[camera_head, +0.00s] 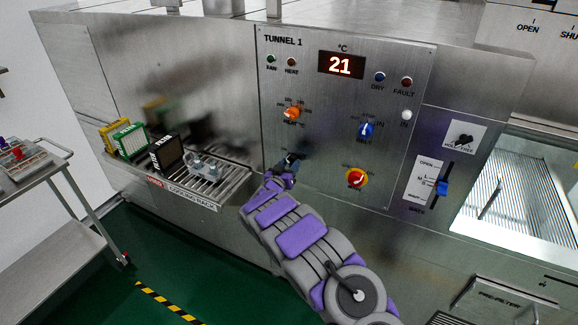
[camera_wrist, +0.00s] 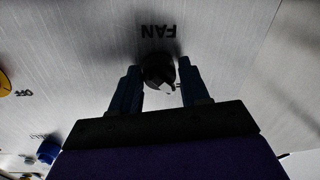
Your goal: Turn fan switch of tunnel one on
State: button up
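The fan switch is a dark round knob (camera_wrist: 157,69) under an upside-down FAN label in the wrist view. My gripper (camera_wrist: 160,74) is open, with one finger on each side of the knob and a small gap showing at each side. In the head view my gripper (camera_head: 290,160) reaches the lower left of the TUNNEL 1 panel (camera_head: 320,190) and mostly hides the fan switch. The green fan lamp (camera_head: 271,58) at the panel's upper left looks dim. I cannot tell the knob's exact setting.
An orange knob (camera_head: 292,112) is above my gripper. A blue knob (camera_head: 365,130) and a red and yellow knob (camera_head: 356,178) are to its right. A cooling rack (camera_head: 232,181) with dark and green items stands to the left. A metal cart (camera_head: 45,195) is farther left.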

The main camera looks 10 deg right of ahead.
jog(key=c, duration=0.6)
jog(key=m+p, duration=0.1)
jog(key=m, duration=0.2)
jog(key=shift+a+r+m, duration=0.1)
jog(key=shift+m, duration=0.3)
jog(key=m, duration=0.3)
jog(key=shift+w+m+t+p, duration=0.1)
jog(key=shift+m+t+p, duration=0.2)
jog(key=shift+m+p, duration=0.1)
jog(key=m+h+b, duration=0.1)
jog(key=m, duration=0.3)
jog(key=shift+a+m, duration=0.15)
jog(key=shift+m, duration=0.25)
jog(key=m+b, duration=0.3)
jog(key=m, duration=0.3)
jog(key=shift+m, duration=0.3)
jog(key=shift+f, duration=0.2)
